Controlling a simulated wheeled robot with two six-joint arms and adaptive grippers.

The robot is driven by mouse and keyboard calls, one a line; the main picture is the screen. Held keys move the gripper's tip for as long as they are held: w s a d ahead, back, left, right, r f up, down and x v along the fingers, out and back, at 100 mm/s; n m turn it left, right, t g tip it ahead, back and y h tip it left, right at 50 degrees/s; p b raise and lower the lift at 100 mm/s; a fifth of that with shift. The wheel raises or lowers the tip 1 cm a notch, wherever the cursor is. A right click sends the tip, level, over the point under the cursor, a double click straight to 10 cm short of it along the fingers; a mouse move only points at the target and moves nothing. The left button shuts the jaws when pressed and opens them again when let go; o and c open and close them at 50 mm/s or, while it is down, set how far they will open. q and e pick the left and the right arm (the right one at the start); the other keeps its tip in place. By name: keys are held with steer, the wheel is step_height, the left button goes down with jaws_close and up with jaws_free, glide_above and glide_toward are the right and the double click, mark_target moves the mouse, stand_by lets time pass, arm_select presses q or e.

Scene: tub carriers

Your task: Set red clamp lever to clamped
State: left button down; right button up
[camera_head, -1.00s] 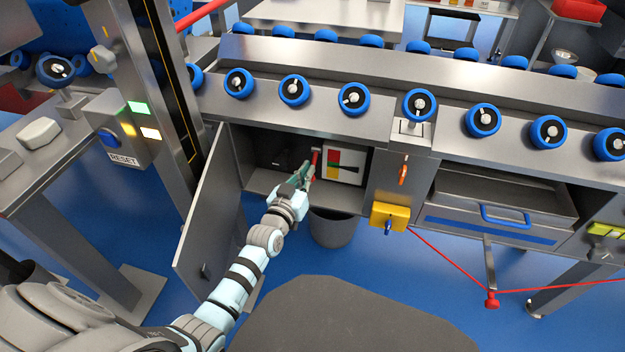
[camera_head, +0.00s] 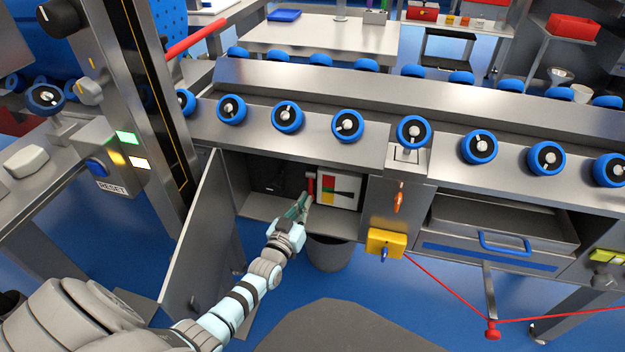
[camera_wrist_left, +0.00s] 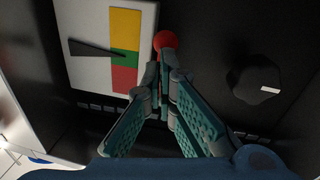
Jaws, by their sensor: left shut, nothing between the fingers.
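A red lever (camera_head: 311,183) stands roughly upright inside the open cabinet, just left of a white gauge panel (camera_head: 354,190). My left gripper (camera_head: 304,203) reaches into the cabinet, with its fingertips right by the lever's lower part. In the left wrist view, the lever shows as a round red knob (camera_wrist_left: 165,40) just beyond the closed fingertips of the gripper (camera_wrist_left: 163,75). The fingers hold nothing. The fingers hide what lies below the knob, and I cannot tell whether they touch it. My right gripper is not in view.
The cabinet door (camera_head: 200,235) stands open left of my arm. A black knob (camera_wrist_left: 257,92) is on the other side of the lever from the gauge. A grey bin (camera_head: 328,253) is below. A yellow box (camera_head: 386,242) and an orange handle (camera_head: 399,200) are to the right.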

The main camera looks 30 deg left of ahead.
arm_select(q)
steer(key=shift+w+a+f, duration=0.1)
steer(key=shift+w+f, duration=0.1)
steer(key=shift+f, duration=0.05)
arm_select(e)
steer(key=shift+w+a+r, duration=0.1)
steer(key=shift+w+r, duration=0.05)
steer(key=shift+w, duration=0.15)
